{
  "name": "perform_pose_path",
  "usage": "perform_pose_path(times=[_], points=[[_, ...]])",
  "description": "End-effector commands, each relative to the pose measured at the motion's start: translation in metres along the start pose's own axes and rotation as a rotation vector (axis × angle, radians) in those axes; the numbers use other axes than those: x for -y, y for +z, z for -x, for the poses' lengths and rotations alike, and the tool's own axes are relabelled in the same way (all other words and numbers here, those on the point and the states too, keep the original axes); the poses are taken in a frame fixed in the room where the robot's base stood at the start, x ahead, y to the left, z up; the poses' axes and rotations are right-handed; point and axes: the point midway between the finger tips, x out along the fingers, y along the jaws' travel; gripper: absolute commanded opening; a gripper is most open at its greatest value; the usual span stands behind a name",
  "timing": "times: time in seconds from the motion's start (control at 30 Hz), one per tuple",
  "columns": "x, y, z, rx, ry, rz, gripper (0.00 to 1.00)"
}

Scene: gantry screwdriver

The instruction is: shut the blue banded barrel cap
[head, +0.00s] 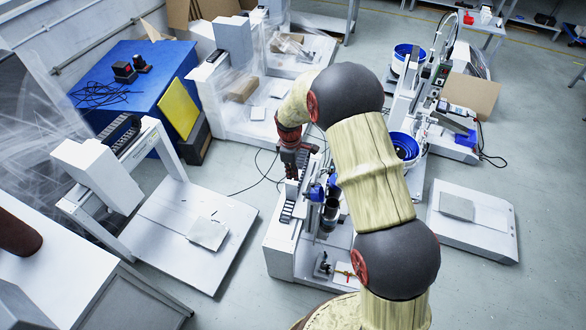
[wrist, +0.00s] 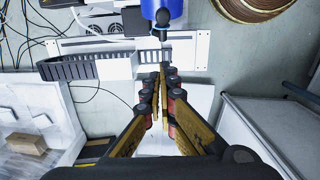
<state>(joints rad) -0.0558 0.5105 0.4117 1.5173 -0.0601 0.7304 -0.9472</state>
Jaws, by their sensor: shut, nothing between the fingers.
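My gripper (head: 291,172) hangs over the white gantry machine in the middle of the head view. In the wrist view its two fingers (wrist: 161,82) point away over the machine, shut and empty. Blue parts (head: 316,192) sit on this machine beside a dark upright barrel (head: 328,215), just right of and below my gripper. The wrist view shows a blue rounded part (wrist: 167,8) at the top edge, with a dark piece under it, apart from my fingertips. I cannot tell which blue part is the banded cap, or whether it is open.
A dark cable chain (wrist: 68,68) runs along the machine near my fingers. A blue table (head: 130,70) with a yellow panel (head: 178,108) stands at the left. A white platform (head: 190,230) lies left of the machine. Another machine with blue reels (head: 404,147) stands at the right.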

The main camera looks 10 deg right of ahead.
Motion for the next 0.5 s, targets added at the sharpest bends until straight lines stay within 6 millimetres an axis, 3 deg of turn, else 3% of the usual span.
perform_pose_path(times=[0.03,0.17,0.3,0.5], points=[[0.000,0.000,-0.013,0.000,-0.001,0.000,0.00],[0.000,0.000,-0.037,0.000,-0.001,-0.001,0.00],[-0.001,0.022,-0.023,-0.002,0.003,-0.004,0.00],[0.000,0.036,-0.018,-0.001,0.001,-0.002,0.00]])
